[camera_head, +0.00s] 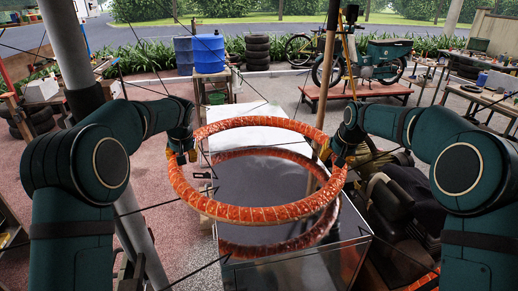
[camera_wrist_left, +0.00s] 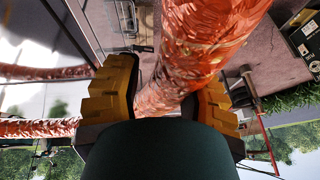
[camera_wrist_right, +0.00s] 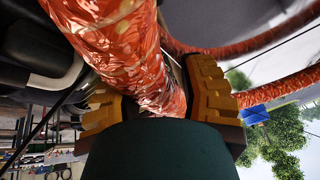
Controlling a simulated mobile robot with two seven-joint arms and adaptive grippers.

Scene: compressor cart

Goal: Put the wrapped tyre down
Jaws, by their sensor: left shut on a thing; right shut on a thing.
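The wrapped tyre (camera_head: 255,215) is a large ring in crinkled, shiny orange wrapping. It is held roughly level above a dark glossy top (camera_head: 265,183), apart from it, and a second orange ring below looks like its reflection. My left gripper (camera_head: 181,150) is shut on the ring's left side. In the left wrist view the wrapping (camera_wrist_left: 200,50) passes between the yellow finger pads. My right gripper (camera_head: 338,152) is shut on the ring's right side. In the right wrist view the wrapping (camera_wrist_right: 125,50) runs between the pads.
A grey post (camera_head: 66,45) stands at the left, close to my left arm. A dark seat (camera_head: 390,205) is at the right, under my right arm. Blue barrels (camera_head: 208,52), stacked tyres (camera_head: 257,52) and a motorbike (camera_head: 375,62) stand farther back. Thin dark lines cross the view.

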